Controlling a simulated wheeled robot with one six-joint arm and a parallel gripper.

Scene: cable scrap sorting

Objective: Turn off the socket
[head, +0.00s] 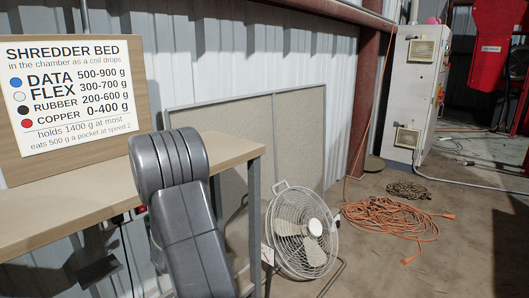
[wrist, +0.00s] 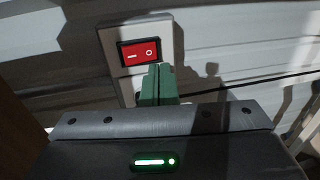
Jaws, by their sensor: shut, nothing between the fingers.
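The socket's switch (wrist: 139,53) is a red rocker in a black frame, marked with a dash on the left and a circle on the right. It sits on a pale plate (wrist: 166,37) on the corrugated wall in the wrist view. Which side is pressed in, I cannot tell. My gripper (wrist: 159,70) is shut and empty, its green fingers just below and right of the switch in the picture. They cover the lower part of the plate; whether they touch it, I cannot tell. In the head view, my arm hides most of this area.
A wooden bench (head: 80,203) with a sign board (head: 148,95) stands on the left. Cables hang below it. A fan (head: 303,232) stands on the floor to the right, with an orange cable (head: 392,218) beyond. A framed panel (head: 305,120) leans on the wall.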

